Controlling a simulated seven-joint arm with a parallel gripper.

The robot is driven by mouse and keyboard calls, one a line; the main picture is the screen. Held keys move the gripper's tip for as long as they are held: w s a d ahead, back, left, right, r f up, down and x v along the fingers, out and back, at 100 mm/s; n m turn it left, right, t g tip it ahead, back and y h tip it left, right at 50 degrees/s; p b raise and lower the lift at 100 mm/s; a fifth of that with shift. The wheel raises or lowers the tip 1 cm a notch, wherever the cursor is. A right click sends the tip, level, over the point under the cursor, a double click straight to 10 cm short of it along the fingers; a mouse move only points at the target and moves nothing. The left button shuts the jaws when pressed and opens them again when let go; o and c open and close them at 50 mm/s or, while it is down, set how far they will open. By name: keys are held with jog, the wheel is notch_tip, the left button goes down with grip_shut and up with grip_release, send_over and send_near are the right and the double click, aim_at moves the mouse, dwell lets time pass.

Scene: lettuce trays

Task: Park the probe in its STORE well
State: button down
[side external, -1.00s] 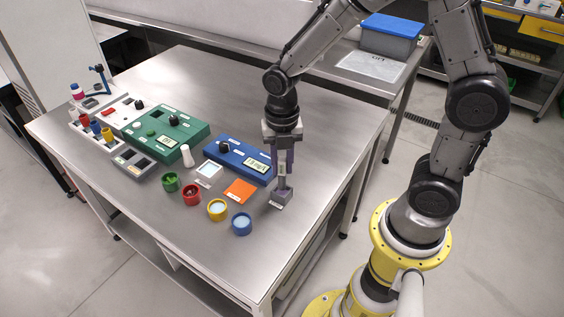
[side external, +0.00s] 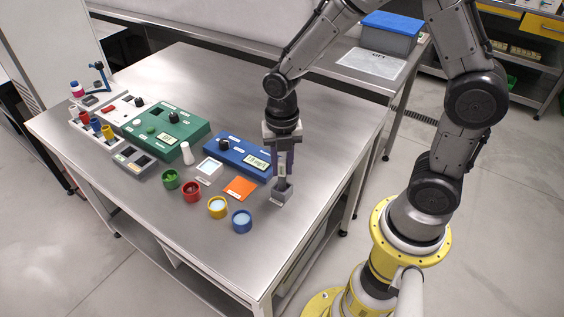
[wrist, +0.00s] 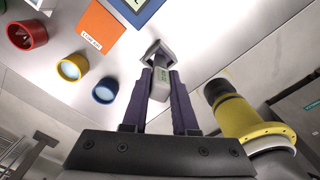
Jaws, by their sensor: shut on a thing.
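My gripper (side external: 283,176) is at the right front of the steel table, pointing down with its two purple fingers. It is shut on the pale grey probe, which shows between the fingers in the wrist view (wrist: 159,84). A small grey block with an open top, which looks like the STORE well (side external: 282,196), stands right below the fingers. It also shows just beyond the probe in the wrist view (wrist: 153,48). The probe's lower end is at or just above the well; I cannot tell whether it is inside. The well's label is too small to read.
The orange card (side external: 240,187), blue cup (side external: 242,225) and yellow cup (side external: 217,210) are left of the well. A blue meter (side external: 236,152) with a display stands behind-left. The table's right edge is close. The back of the table is clear.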

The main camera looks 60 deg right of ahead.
jog(key=shift+f, duration=1.2)
jog(key=c, duration=0.6)
grip_release()
jog(key=shift+r, duration=0.1)
jog(key=shift+r, duration=3.7)
notch_tip(320, 180, up, 8)
jog(key=shift+f, duration=0.15)
